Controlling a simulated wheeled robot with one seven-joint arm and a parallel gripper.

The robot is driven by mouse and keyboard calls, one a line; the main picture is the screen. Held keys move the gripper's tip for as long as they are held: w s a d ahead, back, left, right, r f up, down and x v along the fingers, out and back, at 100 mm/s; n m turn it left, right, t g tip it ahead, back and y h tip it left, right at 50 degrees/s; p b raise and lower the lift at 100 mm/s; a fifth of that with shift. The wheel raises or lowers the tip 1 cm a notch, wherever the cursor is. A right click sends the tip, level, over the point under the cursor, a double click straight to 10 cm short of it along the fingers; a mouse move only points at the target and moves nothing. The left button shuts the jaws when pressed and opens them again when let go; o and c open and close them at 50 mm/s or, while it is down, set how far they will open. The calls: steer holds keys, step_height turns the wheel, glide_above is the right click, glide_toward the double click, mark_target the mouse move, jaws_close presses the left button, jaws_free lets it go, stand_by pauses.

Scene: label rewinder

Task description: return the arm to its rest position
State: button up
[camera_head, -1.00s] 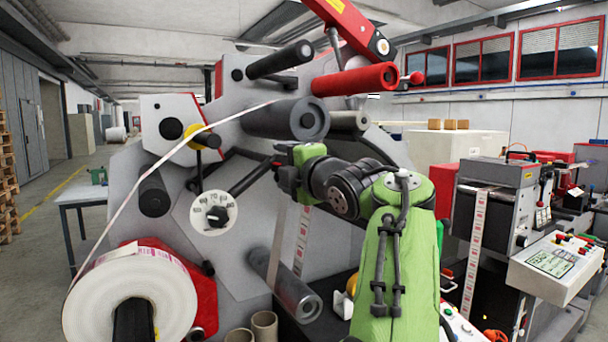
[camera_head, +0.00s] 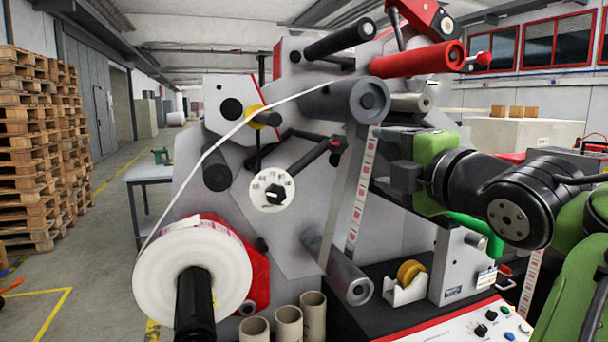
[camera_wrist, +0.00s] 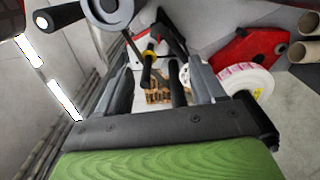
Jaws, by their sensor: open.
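My arm, green and black, reaches in from the right edge of the head view. My gripper (camera_head: 395,160) is at its left end, in front of the right part of the label rewinder (camera_head: 290,225). In the wrist view, the two grey fingers of my gripper (camera_wrist: 160,78) stand well apart, and I see nothing held between them. Beyond the fingers I see the black lever (camera_wrist: 148,68), the wooden pallets (camera_wrist: 158,97) and the white label roll (camera_wrist: 248,80). The fingertips are hard to make out in the head view.
The label roll (camera_head: 193,275) and several cardboard cores (camera_head: 288,322) are at the front. Stacked pallets (camera_head: 40,150) stand at the left.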

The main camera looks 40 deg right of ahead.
steer(key=w+a+f+m+g+y+p, duration=0.2)
steer(key=a+f+m, duration=0.3)
steer(key=a+f, duration=0.15)
steer(key=w+a+f+m+g+y+p, duration=0.1)
steer(key=w+a+f+m+g+y, duration=0.15)
steer(key=a+f+m, duration=0.4)
steer(key=s+a+f+m+g+p, duration=0.1)
steer(key=s+a+f+m+g, duration=0.1)
steer(key=s+a+f, duration=0.4)
steer(key=s+a+f+m+g+p, duration=0.1)
steer(key=s+a+f+g, duration=0.4)
steer(key=f, duration=0.7)
steer(key=shift+s+a+m, duration=0.4)
steer(key=shift+s+m, duration=0.35)
steer(key=shift+s, duration=0.4)
steer(key=shift+y, duration=0.25)
